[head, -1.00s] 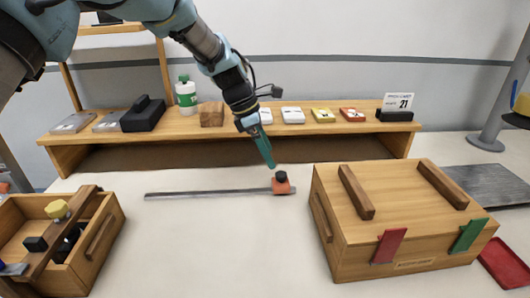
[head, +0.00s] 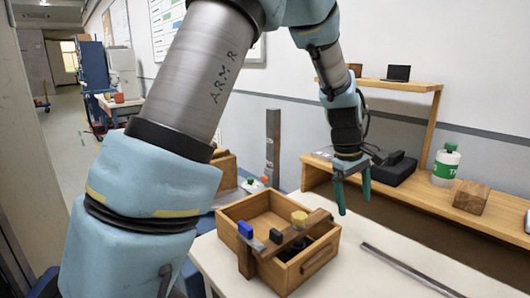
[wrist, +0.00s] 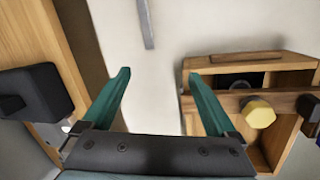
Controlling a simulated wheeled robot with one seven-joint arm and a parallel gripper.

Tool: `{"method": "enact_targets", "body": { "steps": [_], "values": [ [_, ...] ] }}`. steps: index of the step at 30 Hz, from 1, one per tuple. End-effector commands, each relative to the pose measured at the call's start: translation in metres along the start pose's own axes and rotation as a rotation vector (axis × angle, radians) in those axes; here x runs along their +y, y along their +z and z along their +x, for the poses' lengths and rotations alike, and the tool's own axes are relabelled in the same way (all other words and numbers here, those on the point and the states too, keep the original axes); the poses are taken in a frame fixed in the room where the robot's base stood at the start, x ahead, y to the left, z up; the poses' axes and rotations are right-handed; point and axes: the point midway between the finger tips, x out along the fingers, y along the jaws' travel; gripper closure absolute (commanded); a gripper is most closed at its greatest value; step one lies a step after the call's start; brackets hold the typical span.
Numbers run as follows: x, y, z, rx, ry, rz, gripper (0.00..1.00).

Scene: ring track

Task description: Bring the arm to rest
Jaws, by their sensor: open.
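My gripper (head: 354,196) is open, its two green fingers apart and pointing down with nothing between them. In the head view it hangs in front of the shelf, just beyond the wooden tote with the handle bar. In the wrist view my gripper (wrist: 160,100) shows both fingers spread over the bare white bench top, with the tote on the right and the shelf edge on the left. My arm reaches across the head view from the lower left.
The wooden tote (head: 236,211) holds small dark parts. The wooden shelf (head: 441,213) carries a black caddy (head: 391,166), a bottle (head: 446,165) and a wood block (head: 471,198). A metal ruler-like bar (head: 411,268) lies on the white bench (head: 345,275). A walkway lies far left.

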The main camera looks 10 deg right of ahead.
Motion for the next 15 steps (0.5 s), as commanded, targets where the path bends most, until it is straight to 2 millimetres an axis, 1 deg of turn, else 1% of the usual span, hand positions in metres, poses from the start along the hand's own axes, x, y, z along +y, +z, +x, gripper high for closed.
{"method": "enact_targets", "body": {
  "steps": [1, 2, 3, 5, 6, 7, 8, 9, 11, 12, 15],
  "values": [
    [-0.029, -0.027, -0.013, 0.032, 0.000, 0.018, 0.07],
    [-0.045, -0.039, -0.018, 0.049, -0.003, 0.038, 0.07],
    [-0.066, -0.054, -0.025, 0.071, -0.007, 0.066, 0.07],
    [-0.099, -0.073, -0.036, 0.103, -0.017, 0.105, 0.07],
    [-0.122, -0.084, -0.043, 0.123, -0.026, 0.130, 0.07],
    [-0.141, -0.091, -0.048, 0.138, -0.034, 0.153, 0.07],
    [-0.160, -0.097, -0.054, 0.153, -0.043, 0.173, 0.07],
    [-0.187, -0.104, -0.061, 0.174, -0.057, 0.205, 0.07],
    [-0.228, -0.111, -0.071, 0.202, -0.082, 0.254, 0.07],
    [-0.255, -0.112, -0.076, 0.216, -0.100, 0.286, 0.07],
    [-0.305, -0.109, -0.085, 0.243, -0.140, 0.357, 0.07]
  ]
}}
